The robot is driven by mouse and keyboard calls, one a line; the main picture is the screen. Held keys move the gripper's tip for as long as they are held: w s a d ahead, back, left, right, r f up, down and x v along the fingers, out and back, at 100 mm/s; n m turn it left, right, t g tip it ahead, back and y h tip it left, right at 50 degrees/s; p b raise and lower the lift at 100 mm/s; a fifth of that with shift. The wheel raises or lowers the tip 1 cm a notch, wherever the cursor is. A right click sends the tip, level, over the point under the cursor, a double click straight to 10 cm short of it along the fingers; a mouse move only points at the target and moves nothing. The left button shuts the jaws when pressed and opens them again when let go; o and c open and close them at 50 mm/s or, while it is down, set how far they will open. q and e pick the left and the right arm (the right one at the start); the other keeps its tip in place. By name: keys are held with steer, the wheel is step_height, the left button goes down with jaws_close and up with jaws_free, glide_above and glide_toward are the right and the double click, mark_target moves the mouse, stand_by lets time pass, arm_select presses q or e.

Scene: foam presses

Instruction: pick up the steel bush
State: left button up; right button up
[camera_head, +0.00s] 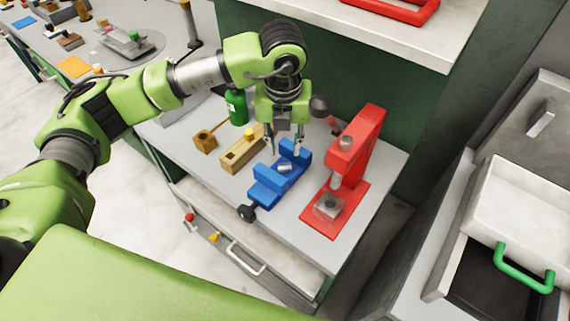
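The steel bush (285,168) is a small grey metal cylinder. It appears to sit at the blue vise (268,186), between its jaws, on the grey workbench. My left gripper (285,148) points down from above, just over the far part of the vise. Its two fingers are spread apart with a gap between them, and the bush shows just below the fingertips. Whether the fingers touch the vise or bush is hard to tell. My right gripper is not in view.
A red press (357,150) stands right of the vise, its dark ball-ended lever near my gripper. A wooden block (241,155), a small wooden box (205,142) and a green bottle (237,108) stand to the left. A white drawer with a green handle (524,270) is at far right.

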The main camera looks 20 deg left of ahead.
mark_target(284, 165)
arm_select(q)
step_height(284, 165, down, 3)
steer(key=shift+w+r, duration=0.15)
steer(key=shift+r, duration=0.05)
steer(key=shift+f+p, duration=0.3)
steer(key=shift+p, duration=0.2)
step_height(284, 165, down, 4)
steer(key=shift+w+a+r+p, duration=0.1)
steer(key=shift+w+r+p, duration=0.1)
steer(key=shift+p, duration=0.65)
steer(key=shift+f, duration=0.5)
steer(key=c, duration=0.7)
